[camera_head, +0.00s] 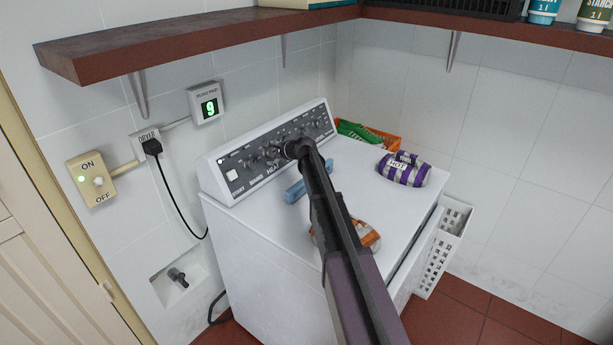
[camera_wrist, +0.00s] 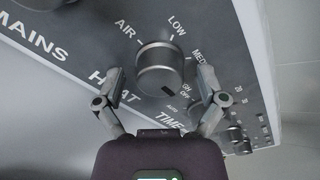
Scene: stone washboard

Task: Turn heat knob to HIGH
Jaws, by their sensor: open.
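The heat knob (camera_wrist: 160,60) is a round grey metal knob on the dryer's dark control panel (camera_wrist: 100,40), with AIR, LOW and MED printed around it and HEAT below left. My gripper (camera_wrist: 161,72) is open, with one finger on each side of the knob and visible gaps between. In the head view my gripper (camera_head: 296,149) is at the panel of the white dryer (camera_head: 262,235), and my arm hides the knob.
Other knobs (camera_wrist: 235,137) stand close to the right finger. A brown shelf (camera_head: 190,38) overhangs the panel.

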